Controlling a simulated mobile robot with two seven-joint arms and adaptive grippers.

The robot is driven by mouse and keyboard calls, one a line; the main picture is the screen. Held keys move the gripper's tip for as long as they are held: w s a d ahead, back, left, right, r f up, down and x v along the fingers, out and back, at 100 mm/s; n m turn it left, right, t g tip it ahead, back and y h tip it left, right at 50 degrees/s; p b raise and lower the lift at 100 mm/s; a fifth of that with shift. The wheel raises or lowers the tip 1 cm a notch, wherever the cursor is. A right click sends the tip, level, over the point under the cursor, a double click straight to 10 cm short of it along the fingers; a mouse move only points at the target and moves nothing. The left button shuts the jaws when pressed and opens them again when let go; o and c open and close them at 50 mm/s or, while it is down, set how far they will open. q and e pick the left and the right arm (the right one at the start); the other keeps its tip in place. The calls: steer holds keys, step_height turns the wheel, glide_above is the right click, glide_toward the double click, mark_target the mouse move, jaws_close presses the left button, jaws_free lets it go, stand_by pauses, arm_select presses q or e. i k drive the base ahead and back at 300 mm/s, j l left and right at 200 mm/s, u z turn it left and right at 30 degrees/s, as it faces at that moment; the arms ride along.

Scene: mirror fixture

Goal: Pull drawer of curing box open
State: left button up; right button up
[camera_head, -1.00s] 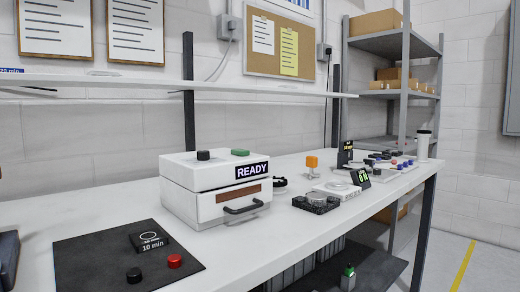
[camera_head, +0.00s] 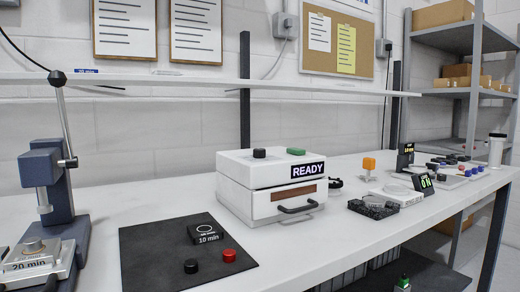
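The curing box (camera_head: 264,186) is a white box on the bench, in the middle of the head view. Neither of my grippers is in view.
A dark mat (camera_head: 185,255) with black and red knobs and a 10 min block lies left of the box. Several small devices (camera_head: 385,200) sit to the right. A shelf (camera_head: 180,81) runs above the bench (camera_head: 345,240).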

mark_target(290, 200)
steer(key=k+l+z, duration=0.15)
steer(key=l, duration=0.3)
steer(key=k+l+z, duration=0.2)
steer(key=l, duration=0.25)
steer(key=l+z, duration=0.15)
steer(key=l, duration=0.35)
steer(key=k+l+z, duration=0.15)
steer(key=l, duration=0.35)
steer(key=i+j, duration=0.35)
steer(key=j, duration=0.25)
